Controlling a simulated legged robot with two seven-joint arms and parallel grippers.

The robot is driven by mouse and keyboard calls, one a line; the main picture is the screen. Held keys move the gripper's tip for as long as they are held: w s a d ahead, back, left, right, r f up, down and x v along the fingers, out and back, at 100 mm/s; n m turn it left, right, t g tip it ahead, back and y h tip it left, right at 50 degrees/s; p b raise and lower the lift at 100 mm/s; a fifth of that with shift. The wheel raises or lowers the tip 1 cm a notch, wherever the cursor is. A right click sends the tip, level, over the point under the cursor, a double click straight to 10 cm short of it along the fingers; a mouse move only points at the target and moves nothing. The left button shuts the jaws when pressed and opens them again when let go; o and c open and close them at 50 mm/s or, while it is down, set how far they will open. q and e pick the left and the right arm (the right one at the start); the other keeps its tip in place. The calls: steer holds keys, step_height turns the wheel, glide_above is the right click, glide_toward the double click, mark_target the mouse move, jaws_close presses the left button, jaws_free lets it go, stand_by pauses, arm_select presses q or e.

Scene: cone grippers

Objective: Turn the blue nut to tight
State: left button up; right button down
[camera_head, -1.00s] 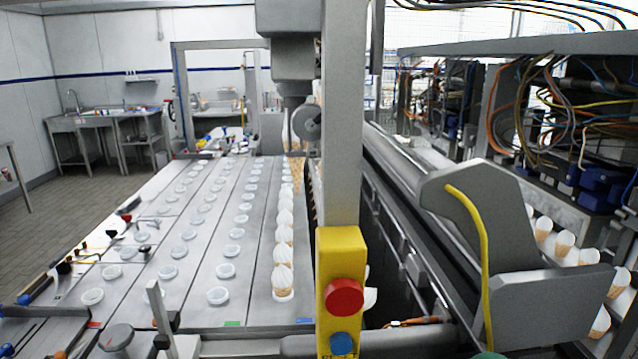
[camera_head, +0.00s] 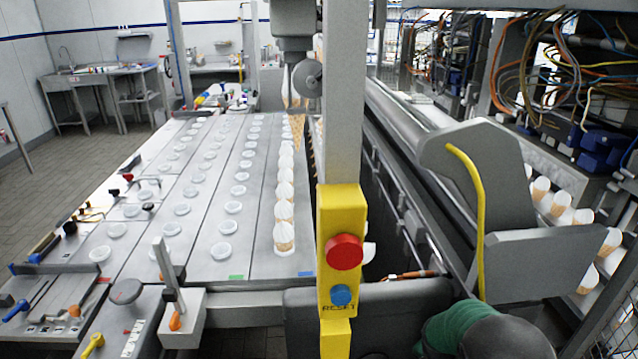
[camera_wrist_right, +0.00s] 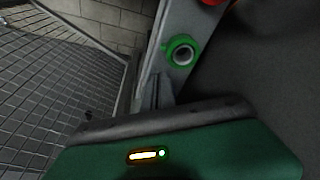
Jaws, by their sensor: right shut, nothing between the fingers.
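I cannot make out a blue nut for certain in either view. In the head view a round blue button (camera_head: 341,295) sits below a red button on a yellow control box. In the right wrist view my right gripper (camera_wrist_right: 157,82) shows its narrow fingers, shut and empty, close to a grey bar (camera_wrist_right: 186,22). A green ring (camera_wrist_right: 182,51) with a pale hollow centre sits on that bar just beyond the fingertips. Whether the fingers touch the bar is unclear. In the head view only my green and grey right arm shows at the lower right. My left gripper is not in view.
A grey post (camera_head: 342,90) carries the yellow box (camera_head: 338,215). Rows of white lids and cones (camera_head: 284,212) fill the conveyor (camera_head: 190,262) at left. Hand tools lie in a tray (camera_head: 45,300) at lower left. Grey machine housing (camera_head: 545,255) stands at right.

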steer(key=shift+s+a+r, duration=0.1)
steer(key=shift+r, duration=0.15)
steer(key=p+v, duration=0.3)
steer(key=d+p+v, duration=0.1)
steer(key=p+v, duration=0.1)
steer(key=shift+w+a+r, duration=0.1)
steer(key=shift+w+r, duration=0.2)
